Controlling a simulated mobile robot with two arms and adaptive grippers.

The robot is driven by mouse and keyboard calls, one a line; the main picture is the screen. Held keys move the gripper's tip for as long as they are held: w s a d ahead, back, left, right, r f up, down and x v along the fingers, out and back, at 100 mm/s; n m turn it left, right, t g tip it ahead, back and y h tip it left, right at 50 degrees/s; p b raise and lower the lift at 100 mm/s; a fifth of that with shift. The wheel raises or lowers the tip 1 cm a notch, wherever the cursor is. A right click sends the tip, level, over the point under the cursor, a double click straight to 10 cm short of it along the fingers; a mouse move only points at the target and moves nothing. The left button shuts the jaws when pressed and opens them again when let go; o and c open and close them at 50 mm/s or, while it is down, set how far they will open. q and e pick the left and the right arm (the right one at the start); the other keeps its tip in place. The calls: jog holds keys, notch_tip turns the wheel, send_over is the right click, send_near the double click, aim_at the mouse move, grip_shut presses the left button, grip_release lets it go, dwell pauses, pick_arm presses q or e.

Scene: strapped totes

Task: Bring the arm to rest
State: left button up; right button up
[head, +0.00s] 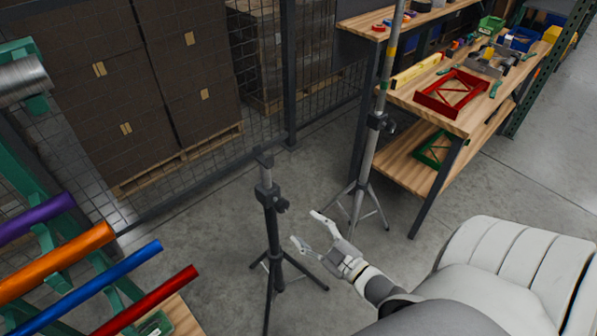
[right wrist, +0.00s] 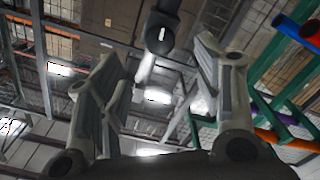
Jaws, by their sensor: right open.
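My right gripper (head: 307,232) is in the lower middle of the head view, at the end of my white and grey arm. Its two fingers are spread apart with nothing between them. In the right wrist view the open fingers (right wrist: 160,90) point up toward the ceiling, and a dark post end with a round knob (right wrist: 161,32) shows beyond them. My left gripper is not in the head view.
A black tripod stand (head: 271,220) is just left of my right gripper; a taller silver stand (head: 371,150) is behind it. A wooden workbench (head: 470,115) holds a red frame (head: 451,92). Coloured tubes (head: 60,262) lie on a green rack at left. Grey floor is open between.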

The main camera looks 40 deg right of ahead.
jog(key=shift+s, duration=0.65)
jog(key=s+a+f+m+g+h, duration=0.15)
jog(key=s+f+g, duration=0.3)
jog(key=f, duration=0.85)
jog(key=s+a+f+m+g, duration=0.2)
jog(key=s+f+g, duration=0.3)
jog(key=f, duration=0.8)
jog(key=s+a+f+g, duration=0.3)
jog(key=s+f, duration=0.4)
jog(key=s, duration=0.4)
jog(key=s+a+f+m+g, duration=0.1)
jog(key=s+a+f+g, duration=0.2)
jog(key=s+f, duration=0.4)
jog(key=s+g, duration=0.1)
jog(key=s, duration=0.3)
jog(key=shift+s+a+f, duration=0.15)
jog(key=shift+s+f, duration=0.05)
jog(key=shift+f, duration=0.15)
